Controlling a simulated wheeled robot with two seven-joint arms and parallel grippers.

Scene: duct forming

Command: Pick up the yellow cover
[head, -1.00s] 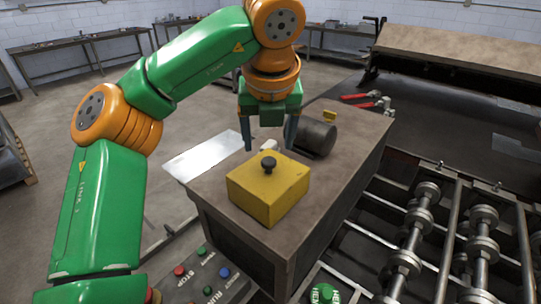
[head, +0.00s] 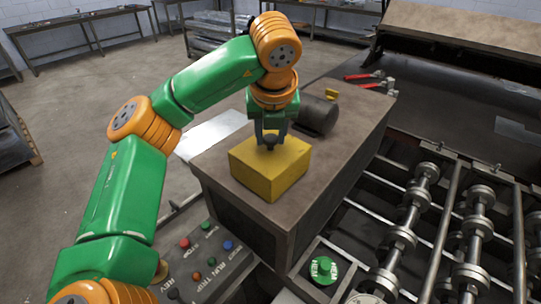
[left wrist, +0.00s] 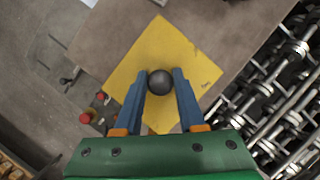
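The yellow cover (head: 268,172) is a box with a dark round knob (head: 270,141) on top, resting on the brown cabinet top (head: 225,165). My left gripper (head: 270,143) is directly above the cover, pointing down, with its fingers on either side of the knob. In the left wrist view the cover (left wrist: 165,55) lies below, and the knob (left wrist: 159,82) sits between the blue fingertips (left wrist: 160,73). The fingers look spread, with a small gap at the knob, so the gripper is open. My right gripper is not in view.
A dark cylindrical motor (head: 317,116) stands just behind the cover. Red-handled tools (head: 368,76) lie at the far edge. A control panel (head: 205,262) with buttons is in front, and metal rollers (head: 410,225) are to the right.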

